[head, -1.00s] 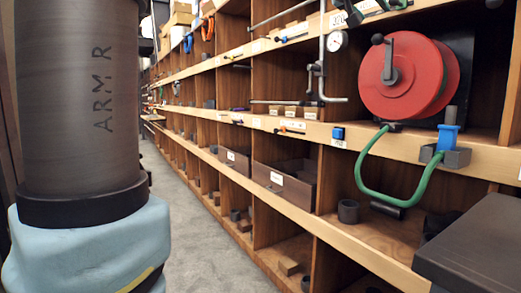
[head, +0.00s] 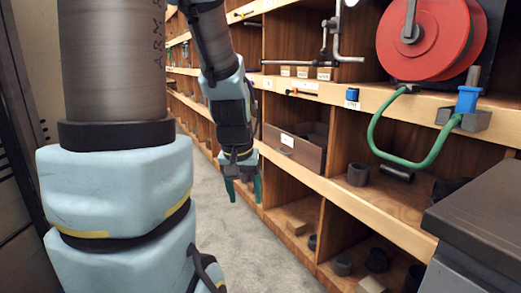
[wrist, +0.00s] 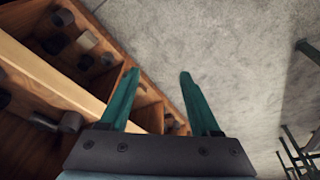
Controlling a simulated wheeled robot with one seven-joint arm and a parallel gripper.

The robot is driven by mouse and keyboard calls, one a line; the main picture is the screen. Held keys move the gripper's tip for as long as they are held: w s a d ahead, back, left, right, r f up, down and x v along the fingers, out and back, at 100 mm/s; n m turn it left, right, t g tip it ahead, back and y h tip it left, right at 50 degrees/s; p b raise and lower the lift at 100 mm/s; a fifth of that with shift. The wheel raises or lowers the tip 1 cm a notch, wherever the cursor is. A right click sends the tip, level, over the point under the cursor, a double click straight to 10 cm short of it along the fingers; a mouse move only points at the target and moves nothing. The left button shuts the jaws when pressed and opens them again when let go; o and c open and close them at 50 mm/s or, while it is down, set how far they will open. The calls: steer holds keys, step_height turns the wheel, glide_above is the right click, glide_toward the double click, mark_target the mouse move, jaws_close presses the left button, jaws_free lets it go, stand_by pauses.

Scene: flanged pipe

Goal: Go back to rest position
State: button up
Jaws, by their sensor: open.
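My gripper (head: 243,192) hangs in the middle of the head view, pointing down with its two green fingers spread apart. It is in front of the wooden shelves (head: 350,202), over the grey aisle floor. The wrist view shows the same gripper (wrist: 159,76) open, with nothing between the fingers. Below it in that view are the pale floor and the shelf edge.
The shelves run along the right side. They hold a red reel (head: 431,38), a green curved handle (head: 405,162), a dark drawer (head: 292,150) and several dark cylinders. A dark box-like surface (head: 475,222) is close at right. The floor (head: 240,255) is clear.

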steer(key=s+a+f+g+p, duration=0.1)
steer(key=s+a+f, duration=0.15)
steer(key=s, duration=0.25)
step_height(320, 180, up, 15)
steer(key=p, duration=1.4)
steer(key=shift+w+a+y, duration=0.2)
steer(key=shift+w+y, duration=0.05)
steer(key=shift+y, duration=0.05)
steer(key=shift+f, duration=0.15)
